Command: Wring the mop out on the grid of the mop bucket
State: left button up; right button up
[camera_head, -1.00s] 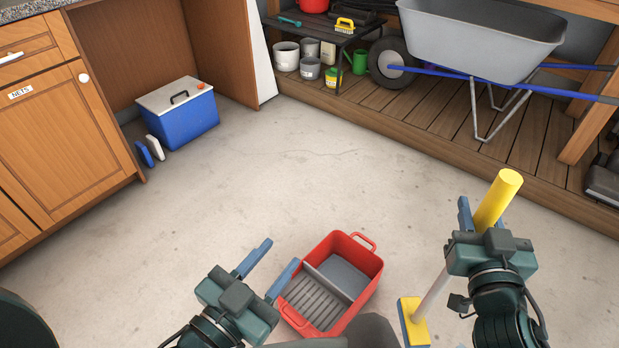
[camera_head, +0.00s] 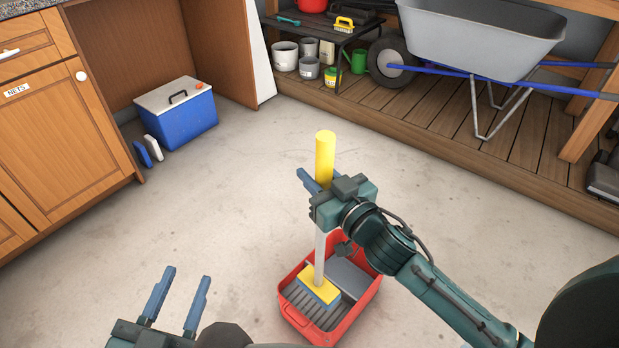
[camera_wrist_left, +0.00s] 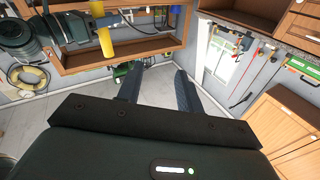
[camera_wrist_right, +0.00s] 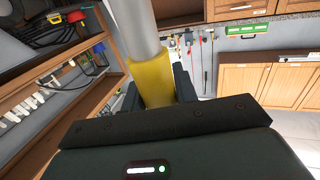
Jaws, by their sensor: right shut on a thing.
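The mop has a yellow grip (camera_head: 325,155), a pale shaft (camera_head: 320,255) and a yellow head with a blue underside (camera_head: 319,284). It stands nearly upright, with its head over the grey grid (camera_head: 303,298) of the red mop bucket (camera_head: 345,328). I cannot tell whether the head touches the grid. My right gripper (camera_head: 316,182) is shut on the yellow grip, which also fills the middle of the right wrist view (camera_wrist_right: 152,80). My left gripper (camera_head: 180,292) is open and empty, left of the bucket; its fingers show apart in the left wrist view (camera_wrist_left: 158,88).
A blue cooler (camera_head: 180,115) stands by the wooden cabinet (camera_head: 60,125) at the left. A wheelbarrow (camera_head: 480,35) stands on the wooden deck (camera_head: 450,130) at the back right. The concrete floor (camera_head: 220,200) around the bucket is mostly clear.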

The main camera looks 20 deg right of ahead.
aim_at(321, 234)
pick_arm(q)
jog(key=shift+s+d, duration=0.1)
pick_arm(e)
jog(key=shift+w+a+f+n+y, duration=0.3)
jog(key=shift+w+f+y, duration=0.15)
jog(key=shift+w, duration=0.2)
pick_arm(q)
jog(key=shift+m, duration=0.3)
